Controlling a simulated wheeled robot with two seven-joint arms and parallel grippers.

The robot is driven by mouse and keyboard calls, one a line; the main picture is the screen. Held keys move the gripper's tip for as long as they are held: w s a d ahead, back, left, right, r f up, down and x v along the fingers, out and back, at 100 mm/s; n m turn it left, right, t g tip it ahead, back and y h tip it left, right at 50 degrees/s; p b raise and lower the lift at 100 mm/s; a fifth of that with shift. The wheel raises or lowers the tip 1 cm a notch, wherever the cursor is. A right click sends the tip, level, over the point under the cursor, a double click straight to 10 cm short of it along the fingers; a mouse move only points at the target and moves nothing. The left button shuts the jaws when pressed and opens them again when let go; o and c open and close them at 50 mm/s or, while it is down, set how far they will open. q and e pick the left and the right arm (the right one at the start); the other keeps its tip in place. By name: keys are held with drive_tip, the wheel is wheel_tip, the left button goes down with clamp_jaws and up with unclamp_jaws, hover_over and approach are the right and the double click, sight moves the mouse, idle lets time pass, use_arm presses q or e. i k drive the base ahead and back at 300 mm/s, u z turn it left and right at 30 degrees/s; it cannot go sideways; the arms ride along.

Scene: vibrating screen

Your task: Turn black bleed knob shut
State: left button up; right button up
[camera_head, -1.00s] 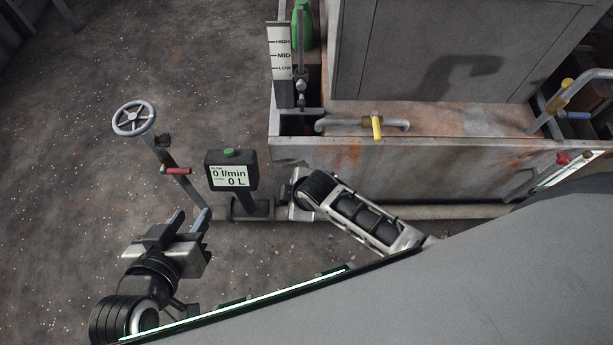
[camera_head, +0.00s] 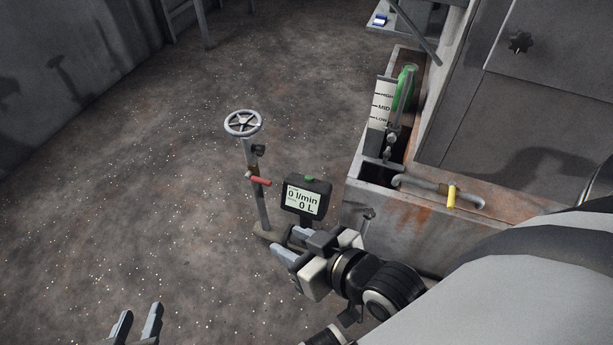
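A small black knob (camera_head: 259,150) sits on the side of the upright pipe, just below the grey handwheel (camera_head: 243,123). It may be the bleed knob; another black, star-shaped knob (camera_head: 520,42) is on the cabinet panel at upper right. My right gripper (camera_head: 291,245) points left, just below the flow meter, with its fingers apart and nothing seen between them. It is below and right of the pipe knob, apart from it. My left gripper (camera_head: 136,325) shows only its fingertips at the bottom edge, apart and empty, well below and left of the pipe.
A red lever (camera_head: 259,180) sticks out from the pipe below the knob. The flow meter (camera_head: 306,196) reads 0 l/min and 0 L. The floor left of the pipe is clear.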

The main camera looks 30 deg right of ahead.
sight(369, 213)
drive_tip(key=u, duration=0.95)
drive_tip(key=k, duration=0.7)
drive_tip(key=z, duration=1.3)
drive_tip(key=i, duration=0.4)
drive_tip(key=u, duration=0.3)
